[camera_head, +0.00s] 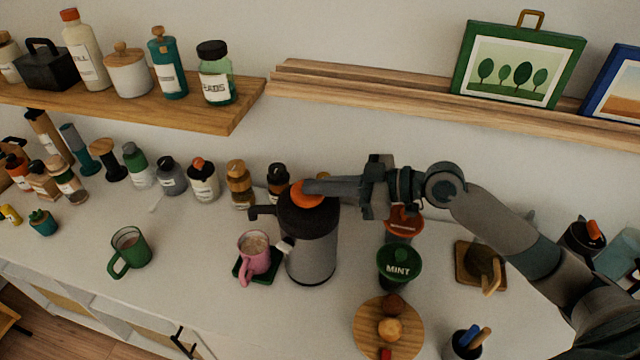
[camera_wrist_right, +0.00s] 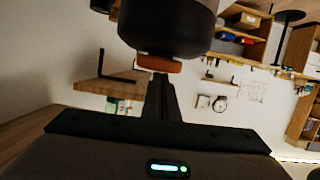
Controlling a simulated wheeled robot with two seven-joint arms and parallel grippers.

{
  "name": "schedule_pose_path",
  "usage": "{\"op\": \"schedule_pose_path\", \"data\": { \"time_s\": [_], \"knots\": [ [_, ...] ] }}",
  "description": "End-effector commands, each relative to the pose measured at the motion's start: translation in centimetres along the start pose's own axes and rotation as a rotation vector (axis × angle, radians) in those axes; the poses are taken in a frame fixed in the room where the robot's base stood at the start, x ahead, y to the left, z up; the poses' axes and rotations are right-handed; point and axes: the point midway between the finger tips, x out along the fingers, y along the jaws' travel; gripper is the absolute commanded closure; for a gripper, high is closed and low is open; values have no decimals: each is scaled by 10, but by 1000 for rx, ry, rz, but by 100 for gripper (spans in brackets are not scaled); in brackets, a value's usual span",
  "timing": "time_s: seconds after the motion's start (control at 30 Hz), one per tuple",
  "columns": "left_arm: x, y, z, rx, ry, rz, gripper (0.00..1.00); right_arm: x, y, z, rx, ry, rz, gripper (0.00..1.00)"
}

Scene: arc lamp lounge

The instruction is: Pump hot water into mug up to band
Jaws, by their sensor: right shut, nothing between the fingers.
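A grey pump pot (camera_head: 312,250) with a black top and a spout to the left stands on the white counter. Its orange button (camera_head: 303,199) is on top; it also shows upside down in the wrist view (camera_wrist_right: 158,63). A pink mug (camera_head: 256,262) stands on a dark green coaster (camera_head: 240,270) by the pot's left side, near the spout. Something pale brown shows inside the mug; I cannot make out a band or level. My right gripper (camera_head: 312,187) is shut and empty, its fingertips at the orange button, seemingly touching it. My left gripper is out of view.
A green mug (camera_head: 130,252) stands to the left. A mint canister (camera_head: 398,264), a round wooden board (camera_head: 390,345) and a pen cup (camera_head: 464,345) are right of the pot. Several bottles line the wall. A wooden shelf (camera_head: 235,115) overhangs at upper left.

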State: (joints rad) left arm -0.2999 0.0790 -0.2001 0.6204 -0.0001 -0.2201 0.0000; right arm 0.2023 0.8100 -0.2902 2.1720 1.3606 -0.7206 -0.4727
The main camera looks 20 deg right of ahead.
Motion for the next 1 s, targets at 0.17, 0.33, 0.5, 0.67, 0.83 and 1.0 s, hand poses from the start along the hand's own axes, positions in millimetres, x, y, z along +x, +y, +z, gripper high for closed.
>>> {"op": "schedule_pose_path", "data": {
  "time_s": [0.17, 0.33, 0.5, 0.67, 0.83, 1.0],
  "knots": [
    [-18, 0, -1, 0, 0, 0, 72, -2, 2, -23, -3, 3, 4, 100],
    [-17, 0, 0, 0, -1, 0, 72, -7, 4, -28, -4, 4, 9, 100],
    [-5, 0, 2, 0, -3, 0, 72, -26, 3, -27, -6, 3, 9, 100],
    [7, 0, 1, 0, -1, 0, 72, -46, 4, -27, -6, 4, 10, 100],
    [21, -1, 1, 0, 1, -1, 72, -68, 4, -26, -4, 4, 10, 100],
    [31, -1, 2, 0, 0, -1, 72, -87, 4, -27, -2, 4, 10, 100]
  ]
}}
